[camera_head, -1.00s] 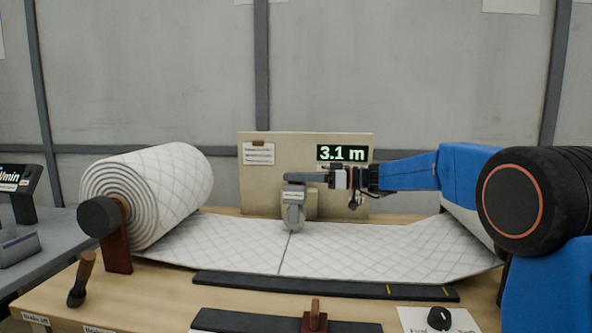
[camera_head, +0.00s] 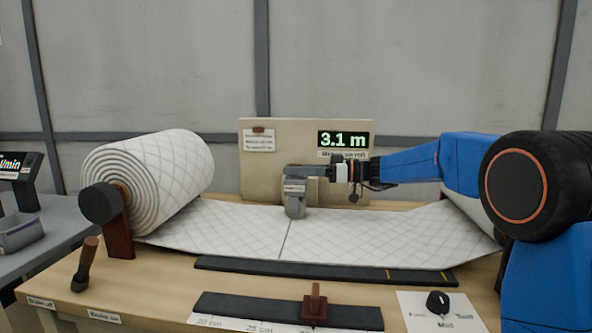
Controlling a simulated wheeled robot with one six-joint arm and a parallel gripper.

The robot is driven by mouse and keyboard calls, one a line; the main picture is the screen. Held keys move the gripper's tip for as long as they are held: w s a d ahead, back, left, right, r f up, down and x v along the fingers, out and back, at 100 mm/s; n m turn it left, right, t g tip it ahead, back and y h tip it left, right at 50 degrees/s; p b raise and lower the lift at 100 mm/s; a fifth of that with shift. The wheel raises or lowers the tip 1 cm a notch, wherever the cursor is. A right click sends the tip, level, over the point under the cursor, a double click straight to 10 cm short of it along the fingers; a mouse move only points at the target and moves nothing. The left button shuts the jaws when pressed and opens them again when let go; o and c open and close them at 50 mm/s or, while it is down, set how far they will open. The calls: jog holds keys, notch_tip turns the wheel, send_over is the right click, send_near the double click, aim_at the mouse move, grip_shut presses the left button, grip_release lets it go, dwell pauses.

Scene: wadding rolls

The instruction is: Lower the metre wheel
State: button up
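The metre wheel (camera_head: 295,206) is a small grey wheel under a grey bracket, in the middle of the head view. It is over the white quilted wadding (camera_head: 220,232), and its lower edge appears to meet the sheet, but I cannot tell if it touches. My gripper (camera_head: 322,172) reaches in from the right, level with the top of the bracket and next to it. The fingertips blend with the grey parts, so I cannot tell whether they are open or shut on anything. The display (camera_head: 343,139) behind reads 3.1 m.
A large wadding roll (camera_head: 172,182) stands at left; another (camera_head: 464,212) is partly hidden by my arm. A lever (camera_head: 85,264) stands front left. A dark strip with a brown handle (camera_head: 315,305) and a black knob (camera_head: 438,302) are in front. A beige panel (camera_head: 259,170) stands behind.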

jog(key=shift+r, duration=0.1)
jog(key=d, duration=1.2)
jog(key=shift+s, duration=0.2)
